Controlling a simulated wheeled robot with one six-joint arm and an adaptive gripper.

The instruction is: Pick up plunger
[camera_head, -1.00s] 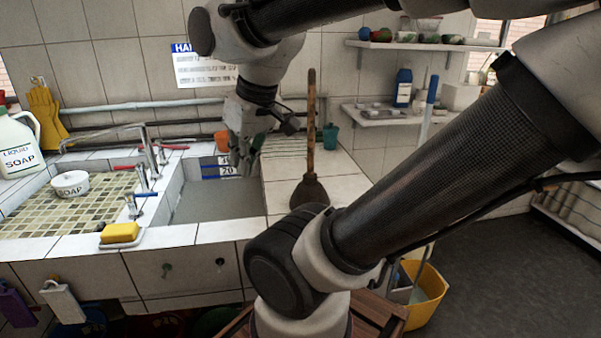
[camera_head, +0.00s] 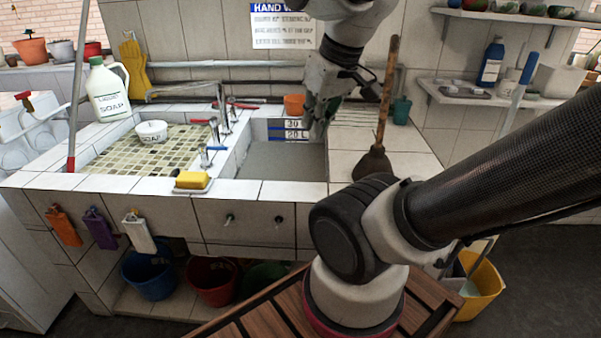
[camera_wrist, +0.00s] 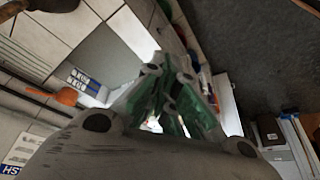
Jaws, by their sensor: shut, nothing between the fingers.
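The plunger stands cup down on the white tiled counter right of the sink basin. Its long wooden handle (camera_head: 387,95) rises up, leaning slightly in the picture, and its dark cup (camera_head: 372,164) rests on the tiles. My gripper (camera_head: 318,128) hangs over the sink basin, left of the handle and apart from it. Its fingers are shut and empty, pointing down. In the wrist view the gripper's greenish fingers (camera_wrist: 172,112) come together in the middle.
A yellow sponge (camera_head: 191,180) lies at the front edge near the taps. Shelves (camera_head: 480,95) are at the right. A yellow bucket (camera_head: 481,285) stands below.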

